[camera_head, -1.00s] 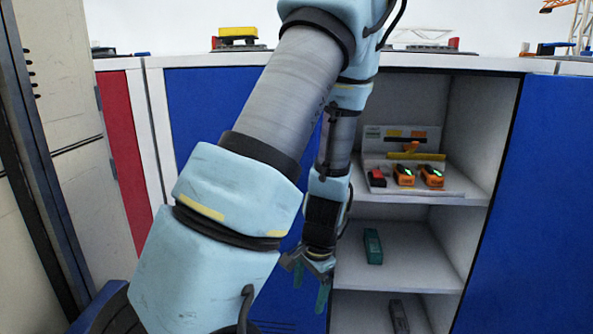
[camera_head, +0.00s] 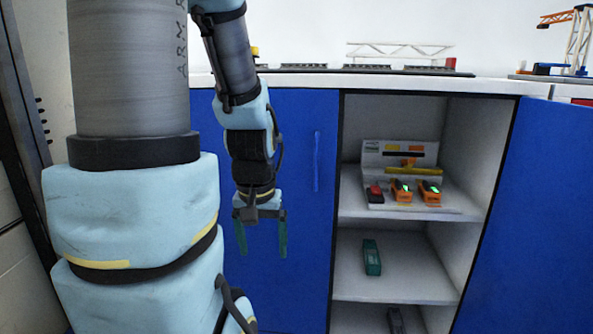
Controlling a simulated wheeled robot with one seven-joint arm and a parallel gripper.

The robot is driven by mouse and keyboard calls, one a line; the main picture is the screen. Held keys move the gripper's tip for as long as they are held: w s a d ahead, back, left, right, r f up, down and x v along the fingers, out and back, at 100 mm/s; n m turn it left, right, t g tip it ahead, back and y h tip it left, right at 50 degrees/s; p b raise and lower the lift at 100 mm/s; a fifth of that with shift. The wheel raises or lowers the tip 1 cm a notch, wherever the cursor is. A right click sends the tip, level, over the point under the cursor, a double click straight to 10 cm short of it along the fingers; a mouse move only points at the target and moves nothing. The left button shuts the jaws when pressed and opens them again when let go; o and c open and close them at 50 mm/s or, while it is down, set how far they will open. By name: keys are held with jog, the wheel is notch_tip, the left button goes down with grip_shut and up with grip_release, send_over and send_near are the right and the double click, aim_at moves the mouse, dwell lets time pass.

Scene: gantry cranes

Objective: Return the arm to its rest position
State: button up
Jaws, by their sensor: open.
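My gripper (camera_head: 262,240) hangs with its two green fingers pointing down, spread apart, with nothing between them. It is in front of the blue cabinet door, to the left of the open shelves. My light-blue and grey arm fills the left of the view, its upper link upright and close to the camera.
The open cabinet has a top shelf (camera_head: 440,210) with a white stand (camera_head: 385,155) holding orange and red devices. A green device (camera_head: 372,257) lies on the shelf below. A dark device (camera_head: 396,320) lies lower. An open blue door (camera_head: 535,220) stands at right. Model cranes (camera_head: 570,45) stand on top.

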notch_tip(320, 180, up, 19)
jog(key=p, duration=1.7)
jog(key=shift+p, duration=0.35)
